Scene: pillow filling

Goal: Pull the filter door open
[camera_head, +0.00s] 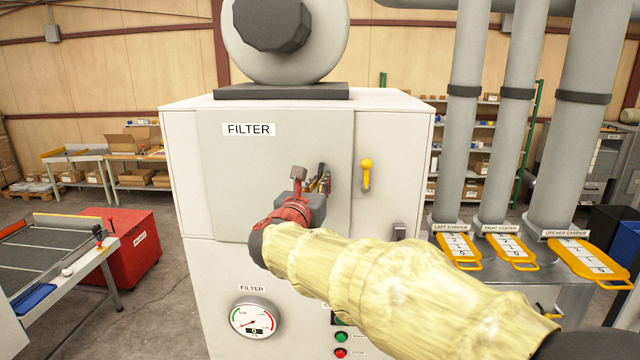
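The filter door (240,185) is a grey panel labelled FILTER on the front of a white cabinet (395,130). It looks shut, lying flat against the cabinet front. My gripper (323,178) is in front of the door's right part, near its right edge. My wrist and arm hide much of the gripper. Its fingers look small and partly covered, so I cannot tell whether they are around a handle. No door handle shows clearly. A yellow latch (366,173) sits on the cabinet just right of the door and is apart from my gripper.
A round gauge (254,318) and green and red buttons (341,338) are below the door. Grey pipes with yellow damper handles (511,251) stand at the right. A red bin (135,245) and a table (50,250) stand at the left, with bare floor between them and the cabinet.

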